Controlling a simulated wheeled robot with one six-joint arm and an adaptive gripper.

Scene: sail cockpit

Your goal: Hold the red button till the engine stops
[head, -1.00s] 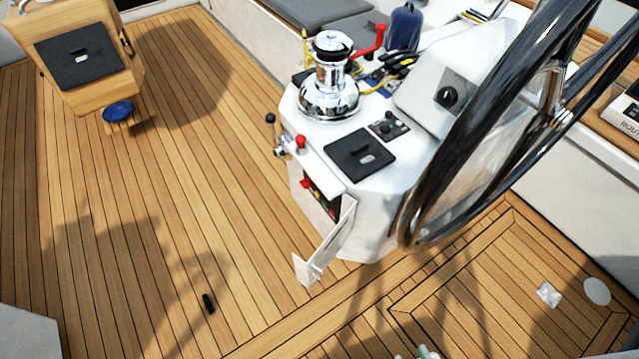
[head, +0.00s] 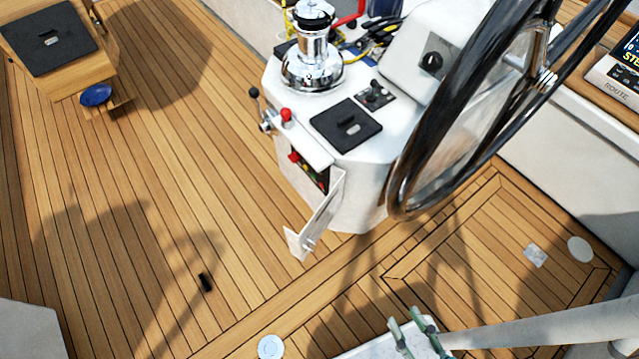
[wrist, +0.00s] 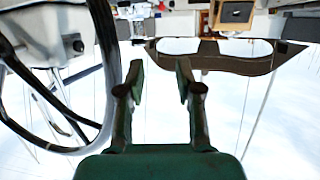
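The white pedestal (head: 365,205) stands at centre in the head view. A low compartment in its side is open, its white door (head: 318,220) swung outward. Inside is a dark panel (head: 322,182) with small red, yellow and green parts. A red piece (head: 294,157) shows at its upper left edge; I cannot tell which part is the red button. My gripper (head: 420,332) is at the bottom of the head view, well apart from the panel. In the wrist view its two green fingers (wrist: 157,85) are apart with nothing between them.
A large steering wheel (head: 402,165) stands right of the pedestal. A red-knobbed lever (head: 286,115) and a chrome winch (head: 313,60) are on the pedestal. A small black object (head: 205,283) lies on the deck. The teak deck at left is mostly clear.

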